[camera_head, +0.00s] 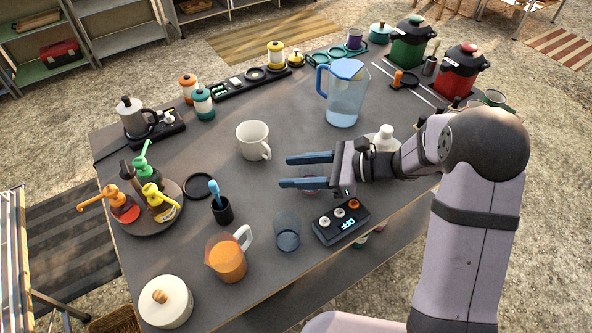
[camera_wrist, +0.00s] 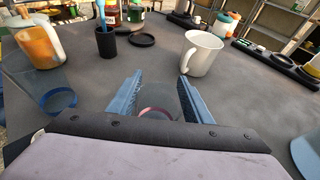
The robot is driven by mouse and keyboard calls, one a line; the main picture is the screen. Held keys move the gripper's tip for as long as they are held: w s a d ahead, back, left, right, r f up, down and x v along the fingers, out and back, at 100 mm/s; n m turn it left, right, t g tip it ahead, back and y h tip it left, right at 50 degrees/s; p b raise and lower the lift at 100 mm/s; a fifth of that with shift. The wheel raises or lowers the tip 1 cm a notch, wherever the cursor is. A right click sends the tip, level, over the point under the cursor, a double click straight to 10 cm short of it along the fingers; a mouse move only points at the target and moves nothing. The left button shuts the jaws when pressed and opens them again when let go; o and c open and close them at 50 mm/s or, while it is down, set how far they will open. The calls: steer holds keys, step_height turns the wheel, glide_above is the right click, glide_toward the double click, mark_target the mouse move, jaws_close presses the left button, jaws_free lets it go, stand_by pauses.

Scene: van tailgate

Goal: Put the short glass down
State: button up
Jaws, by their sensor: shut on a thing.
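My gripper (camera_head: 288,171) is over the middle of the dark table, its two blue fingers pointing left. It is shut on the short glass (camera_head: 311,184), a clear glass with a reddish tint. In the head view the near finger covers much of the glass. In the wrist view the glass (camera_wrist: 158,112) sits between the finger pads, with a reddish rim visible. It is upright as far as I can see; I cannot tell whether its base touches the table (camera_head: 250,185).
A white mug (camera_head: 253,140) stands behind and left of the fingers. A blue water jug (camera_head: 344,95) is behind.

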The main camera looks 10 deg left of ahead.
steer(key=shift+f, duration=0.2)
steer(key=o, duration=1.1)
steer(key=shift+c, duration=0.2)
steer(key=shift+r, duration=0.15)
steer(key=v, duration=1.2)
steer(key=shift+b, duration=0.4)
